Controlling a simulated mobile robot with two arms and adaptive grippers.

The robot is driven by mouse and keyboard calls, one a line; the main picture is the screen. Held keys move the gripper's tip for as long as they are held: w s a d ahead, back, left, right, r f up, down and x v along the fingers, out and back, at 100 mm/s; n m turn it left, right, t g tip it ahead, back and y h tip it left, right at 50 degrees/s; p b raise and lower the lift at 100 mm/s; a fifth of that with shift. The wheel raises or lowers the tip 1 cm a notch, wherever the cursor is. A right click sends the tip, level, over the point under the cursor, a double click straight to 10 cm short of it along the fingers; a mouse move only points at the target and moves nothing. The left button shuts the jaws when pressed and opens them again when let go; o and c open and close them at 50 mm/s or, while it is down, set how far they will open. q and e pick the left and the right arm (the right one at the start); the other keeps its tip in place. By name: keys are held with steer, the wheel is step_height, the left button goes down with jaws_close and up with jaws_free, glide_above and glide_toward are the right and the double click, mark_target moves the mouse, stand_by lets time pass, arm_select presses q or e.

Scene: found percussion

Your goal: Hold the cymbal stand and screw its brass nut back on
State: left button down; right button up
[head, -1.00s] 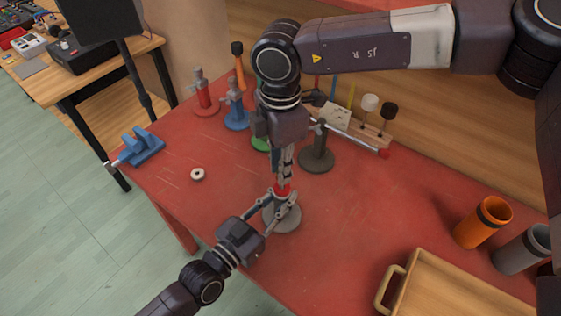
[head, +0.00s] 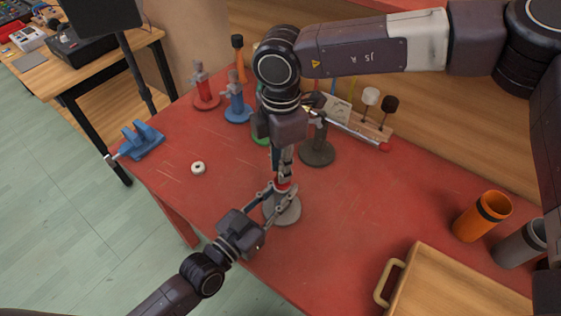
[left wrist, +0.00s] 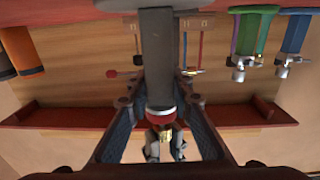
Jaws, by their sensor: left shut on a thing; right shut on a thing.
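The cymbal stand (head: 284,212) stands upright on the red table, with a round grey base and a red collar. In the left wrist view its grey post (left wrist: 157,60) runs down the middle to the red collar. My left gripper (head: 279,191) is shut on the stand near the collar, reaching in from the lower left. My right gripper (head: 284,178) points down from above, shut at the stand's top. The brass nut (left wrist: 166,133) shows between its fingers in the left wrist view, just past the collar. Whether its thread is engaged cannot be seen.
A white ring-shaped piece (head: 198,168) and a blue vise (head: 138,141) lie to the left. Red (head: 205,88), blue (head: 237,106) and dark (head: 318,150) stands are behind. An orange cup (head: 482,216), a grey cup (head: 520,245) and a wooden tray (head: 396,266) are at the right.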

steer(key=shift+f, duration=0.6)
stand_by(0.4)
steer(key=m, duration=0.6)
steer(key=shift+w+m, duration=0.15)
steer(key=shift+m, duration=0.15)
steer(key=o, duration=0.9)
steer(key=shift+o, duration=0.2)
steer(key=shift+r, duration=2.3)
